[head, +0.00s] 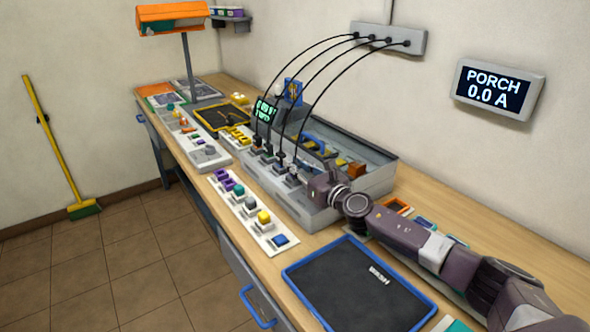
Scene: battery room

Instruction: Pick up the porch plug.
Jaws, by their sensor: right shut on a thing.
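My right gripper (304,168) reaches in from the right over the grey unit on the bench. It is shut on a plug (293,169) at the end of the nearest black cable, at the right end of the row. The fingers partly hide this plug. More plugs (267,152) stand to its left, each with a black cable rising to the grey wall strip (388,38). No name is readable on the plugs. The wall display (499,88) reads "PORCH 0.0 A". My left gripper is not in view.
An open grey case (378,181) stands behind the plugs. A white strip with coloured blocks (252,213) lies in front. A blue-rimmed black mat (345,290) lies at the bench front. A lamp (172,18) stands at the far end. The arched cables cross the space above the plugs.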

